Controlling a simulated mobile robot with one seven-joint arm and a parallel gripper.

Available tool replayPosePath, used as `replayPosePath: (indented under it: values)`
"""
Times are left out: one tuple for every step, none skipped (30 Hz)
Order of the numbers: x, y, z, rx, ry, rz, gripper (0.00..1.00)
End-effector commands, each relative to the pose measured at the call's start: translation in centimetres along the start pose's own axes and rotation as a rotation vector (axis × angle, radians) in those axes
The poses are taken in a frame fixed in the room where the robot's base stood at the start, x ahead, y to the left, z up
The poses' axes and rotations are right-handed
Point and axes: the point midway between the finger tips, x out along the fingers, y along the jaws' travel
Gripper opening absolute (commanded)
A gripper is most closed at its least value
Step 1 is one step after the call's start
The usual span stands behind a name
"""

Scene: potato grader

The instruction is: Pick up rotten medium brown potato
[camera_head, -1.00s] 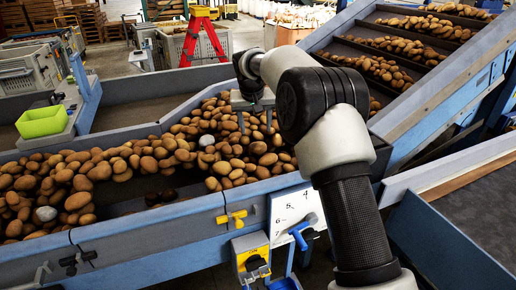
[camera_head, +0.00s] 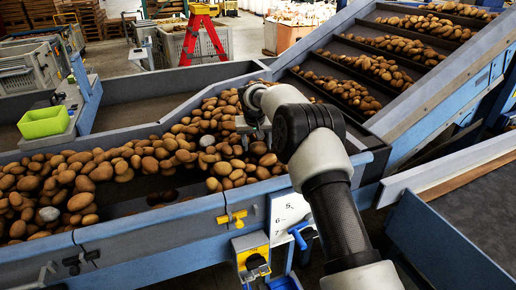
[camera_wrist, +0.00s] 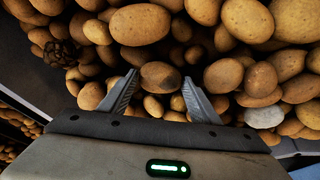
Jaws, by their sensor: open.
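Many brown potatoes (camera_head: 82,184) lie heaped in the grader trough. In the wrist view my gripper (camera_wrist: 160,84) is open, its two fingers pointing into the heap. A medium, duller brown potato (camera_wrist: 160,76) lies between the fingertips, not clasped. I cannot tell for sure that it is the rotten one. A very dark, wrinkled clump (camera_wrist: 62,53) lies at the left of the wrist view, away from the fingers. In the head view my gripper (camera_head: 252,130) is low over the right part of the heap, and my arm hides some potatoes there.
A pale grey lump (camera_wrist: 263,117) lies right of the fingers. Blue trough walls (camera_head: 150,222) border the heap. A sloped conveyor (camera_head: 395,60) with potatoes rises at the right. A green bin (camera_head: 44,122) stands at the left. A dark, barer gap (camera_head: 130,203) lies near the front wall.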

Motion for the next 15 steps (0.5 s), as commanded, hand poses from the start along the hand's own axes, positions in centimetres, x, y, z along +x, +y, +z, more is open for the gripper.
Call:
replayPosePath:
  values:
    - [-0.02,0.00,-0.01,0.000,0.000,0.000,0.57]
    - [-0.03,0.00,-0.01,0.000,0.000,0.000,0.57]
    - [-0.03,0.00,-0.01,0.000,0.000,0.000,0.52]
    - [-0.04,0.00,-0.01,0.000,0.000,0.000,0.47]
    - [-0.04,0.00,-0.01,0.000,0.000,0.000,0.42]
    - [-0.05,-0.01,-0.01,0.000,0.000,0.000,0.35]
    - [-0.05,0.00,-0.01,0.000,0.000,0.000,0.30]
    - [-0.08,0.00,-0.04,0.000,0.001,0.000,0.28]
    - [-0.09,-0.01,-0.04,0.000,0.001,0.000,0.28]
    - [-0.09,0.00,-0.04,0.000,0.001,0.000,0.28]
    - [-0.09,-0.01,-0.04,0.000,0.001,0.000,0.28]
    - [-0.09,-0.01,-0.04,0.000,0.001,0.000,0.28]
    - [-0.11,0.00,-0.05,0.000,0.001,0.000,0.28]
    - [-0.16,0.00,-0.08,0.000,0.001,0.000,0.28]
    - [-0.32,0.01,-0.15,0.000,0.002,0.000,0.28]
